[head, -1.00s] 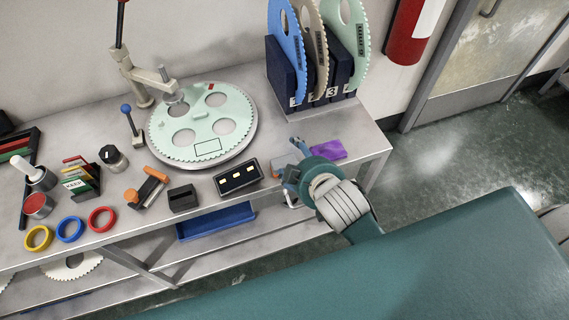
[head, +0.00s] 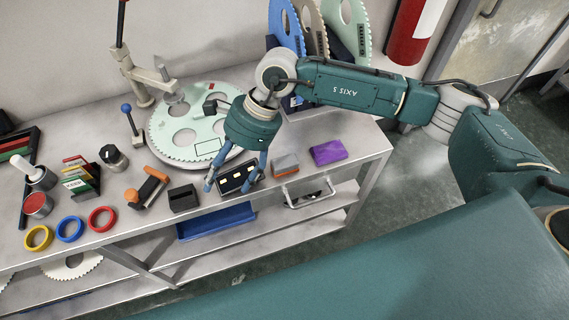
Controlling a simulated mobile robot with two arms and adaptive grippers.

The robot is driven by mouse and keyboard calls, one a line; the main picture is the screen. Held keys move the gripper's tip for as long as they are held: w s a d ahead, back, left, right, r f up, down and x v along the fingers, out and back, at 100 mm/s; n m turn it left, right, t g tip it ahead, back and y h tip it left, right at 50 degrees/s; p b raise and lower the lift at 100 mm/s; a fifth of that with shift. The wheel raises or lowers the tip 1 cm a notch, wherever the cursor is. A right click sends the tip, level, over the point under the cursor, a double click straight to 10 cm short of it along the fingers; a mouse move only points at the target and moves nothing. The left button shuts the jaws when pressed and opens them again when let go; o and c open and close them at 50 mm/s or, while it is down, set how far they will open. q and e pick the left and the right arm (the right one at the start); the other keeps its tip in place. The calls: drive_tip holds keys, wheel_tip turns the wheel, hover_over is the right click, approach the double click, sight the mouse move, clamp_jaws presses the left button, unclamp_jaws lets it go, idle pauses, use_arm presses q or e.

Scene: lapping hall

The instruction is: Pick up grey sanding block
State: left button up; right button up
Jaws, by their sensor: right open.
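The grey sanding block (head: 286,162), grey with an orange layer low on its side, lies flat near the front edge of the metal bench (head: 330,170). A purple block (head: 328,151) lies just right of it. My right gripper (head: 234,182) hangs fingers down, open and empty, left of the grey block. Its fingers spread around a black box with pale inserts (head: 236,176) in the picture; whether they touch it I cannot tell. My left gripper is out of view.
A small black holder (head: 183,197) sits to the left. Coloured discs in a rack (head: 290,25) stand at the back. A blue tray (head: 215,221) lies on the lower shelf.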

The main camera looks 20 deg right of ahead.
drive_tip(key=w+d+h, duration=0.2)
drive_tip(key=d, duration=0.3)
drive_tip(key=w+d+h, duration=0.1)
drive_tip(key=d+h, duration=0.1)
drive_tip(key=d, duration=0.3)
drive_tip(key=w+d+t+h, duration=0.1)
drive_tip(key=w+d+h, duration=0.1)
drive_tip(key=d, duration=0.4)
drive_tip(key=shift+w+f, duration=0.35)
drive_tip(key=p, duration=0.2)
hover_over(286, 163)
drive_tip(key=f, duration=0.4)
drive_tip(key=shift+w+d+f, duration=0.2)
drive_tip(key=shift+d+f, duration=0.05)
drive_tip(key=shift+f, duration=0.05)
drive_tip(key=f, duration=0.1)
drive_tip(key=f+p, duration=0.1)
drive_tip(key=f, duration=0.1)
drive_tip(key=f+p, duration=0.1)
drive_tip(key=shift+s+a+f, duration=0.3)
drive_tip(key=shift+s+f, duration=0.05)
drive_tip(key=shift+f, duration=0.6)
drive_tip(key=c, duration=1.5)
drive_tip(key=shift+r, duration=0.1)
wheel_tip(286, 163, up, 20)
drive_tip(key=b, duration=0.5)
